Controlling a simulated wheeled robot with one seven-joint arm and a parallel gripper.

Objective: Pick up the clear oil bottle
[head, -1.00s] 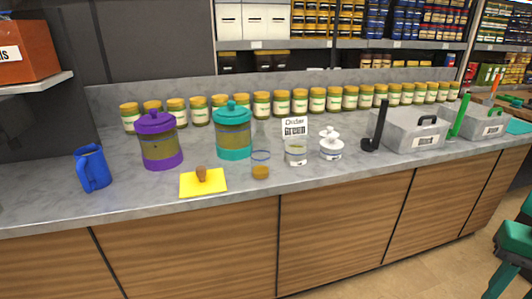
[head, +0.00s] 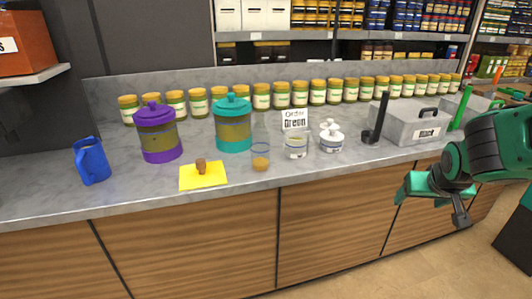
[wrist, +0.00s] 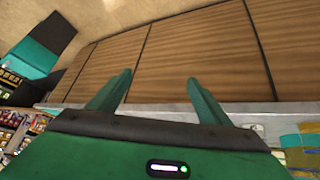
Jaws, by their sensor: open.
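A clear, see-through vessel (head: 260,155) with amber contents at its bottom stands near the counter's front edge in the head view; it looks like the clear oil bottle. A second clear container (head: 296,146) with a pale label stands just right of it. My gripper (head: 437,203) is at the right of the head view, in front of the cabinets and far to the right of both. Its two teal fingers show apart with nothing between them in the wrist view (wrist: 158,85). The wrist view shows cabinet doors and does not clearly show the bottle.
A yellow cloth (head: 189,181) with a brown knob-like piece (head: 201,166) lies left of the vessel. Jars line the back.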

